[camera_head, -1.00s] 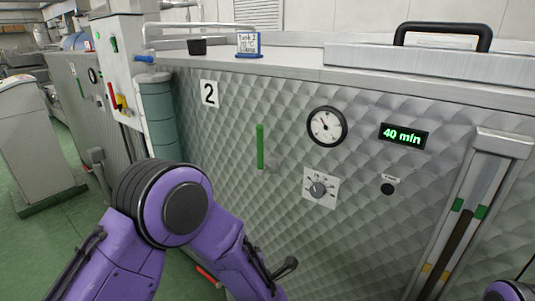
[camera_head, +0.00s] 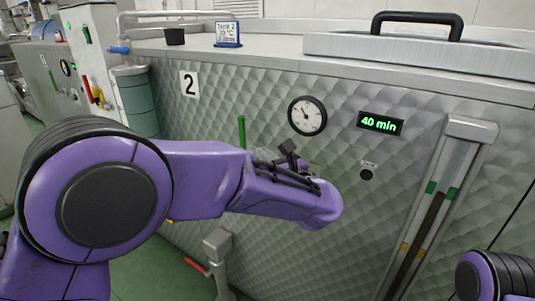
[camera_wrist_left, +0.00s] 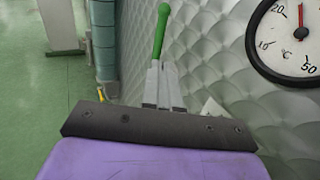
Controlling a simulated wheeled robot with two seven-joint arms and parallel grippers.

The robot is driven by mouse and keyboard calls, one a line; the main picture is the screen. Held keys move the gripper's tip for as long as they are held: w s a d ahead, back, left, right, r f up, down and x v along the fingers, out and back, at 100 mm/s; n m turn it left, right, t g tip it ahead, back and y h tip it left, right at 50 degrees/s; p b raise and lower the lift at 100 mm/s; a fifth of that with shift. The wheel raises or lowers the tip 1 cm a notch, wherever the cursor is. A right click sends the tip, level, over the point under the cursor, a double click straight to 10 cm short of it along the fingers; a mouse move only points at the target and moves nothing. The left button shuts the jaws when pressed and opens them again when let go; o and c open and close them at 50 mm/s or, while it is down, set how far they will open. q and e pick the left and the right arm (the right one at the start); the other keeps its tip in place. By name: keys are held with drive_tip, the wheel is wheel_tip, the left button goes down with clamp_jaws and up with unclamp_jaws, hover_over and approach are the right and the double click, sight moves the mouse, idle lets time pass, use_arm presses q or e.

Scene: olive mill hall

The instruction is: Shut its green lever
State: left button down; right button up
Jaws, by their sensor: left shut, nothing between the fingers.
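The green lever (camera_head: 241,131) stands upright on the quilted steel front of tank 2 (camera_head: 190,84), left of the round gauge. Its lower part is hidden behind my left arm. In the left wrist view the lever (camera_wrist_left: 161,30) rises just beyond the tips of my left gripper (camera_wrist_left: 158,66). The gripper is shut and empty, pointing at the lever's lower part. Whether it touches the lever I cannot tell. My right gripper is out of view; only part of the right arm shows at the lower right.
The gauge (camera_head: 307,116), the 40 min display (camera_head: 380,123) and a black button (camera_head: 366,174) sit right of the lever. A sight-glass column (camera_head: 432,215) stands farther right. A red-handled valve (camera_head: 196,265) is low down. Green floor is open at left.

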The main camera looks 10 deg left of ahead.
sight(241, 135)
use_arm(q)
drive_tip(key=p+x, duration=0.3)
drive_tip(key=x, duration=0.7)
drive_tip(key=shift+a, duration=0.1)
drive_tip(key=shift+w+a+r+n+g+h+b, duration=0.15)
drive_tip(key=shift+a+n+g+h+b, duration=0.25)
drive_tip(key=shift+a+g, duration=0.1)
drive_tip(key=w+a+f+n+g+h, duration=0.2)
drive_tip(key=a+f+g+h, duration=0.1)
drive_tip(key=a+h, duration=0.2)
drive_tip(key=w+a+f+n+g+h, duration=0.2)
drive_tip(key=a+f+g+h, duration=0.1)
drive_tip(key=a+h, duration=0.3)
drive_tip(key=shift+n+g+h, duration=0.4)
drive_tip(key=shift+h, duration=0.2)
drive_tip(key=shift+f, duration=0.2)
